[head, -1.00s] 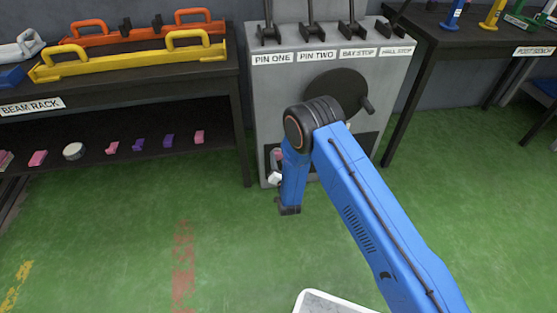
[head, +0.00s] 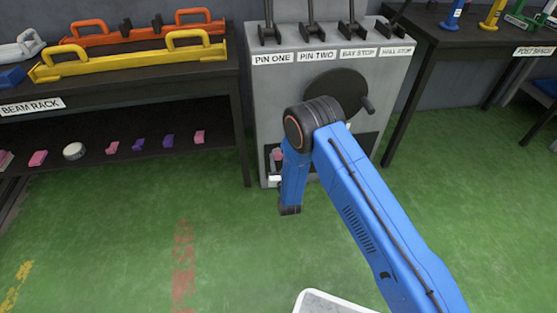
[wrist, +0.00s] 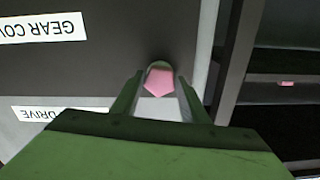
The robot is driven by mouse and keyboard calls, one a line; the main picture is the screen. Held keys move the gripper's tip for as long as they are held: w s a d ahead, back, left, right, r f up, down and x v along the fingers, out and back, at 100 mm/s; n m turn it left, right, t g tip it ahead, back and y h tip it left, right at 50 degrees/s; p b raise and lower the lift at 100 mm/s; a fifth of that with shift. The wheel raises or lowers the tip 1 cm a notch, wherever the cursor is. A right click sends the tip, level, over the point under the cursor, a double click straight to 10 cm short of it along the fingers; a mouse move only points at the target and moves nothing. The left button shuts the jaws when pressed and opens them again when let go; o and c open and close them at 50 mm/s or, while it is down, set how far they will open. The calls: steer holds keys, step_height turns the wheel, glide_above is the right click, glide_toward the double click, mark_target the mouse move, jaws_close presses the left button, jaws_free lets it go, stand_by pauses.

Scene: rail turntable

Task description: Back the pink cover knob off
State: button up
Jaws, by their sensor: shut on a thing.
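The pink cover knob (wrist: 160,81) is a small five-sided knob on the dark panel of the grey cabinet (head: 262,108). In the wrist view it sits between the fingertips of my gripper (wrist: 160,92), which is shut on it. In the head view a bit of the pink knob (head: 277,155) shows left of my blue arm, low on the cabinet front. The fingers are mostly hidden there. The wrist view shows a GEAR COVER label (wrist: 40,28), partly cut off and upside down, and a DRIVE label (wrist: 45,114).
A round dark wheel with a handle (head: 338,92) is on the cabinet front, above the arm. Several levers stand on top. The beam rack (head: 120,80) is at left, with small pink and purple pieces on its lower shelf. Green floor in front is clear.

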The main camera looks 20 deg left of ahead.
steer(key=o, duration=1)
steer(key=v, duration=1.7)
steer(key=shift+s, duration=0.25)
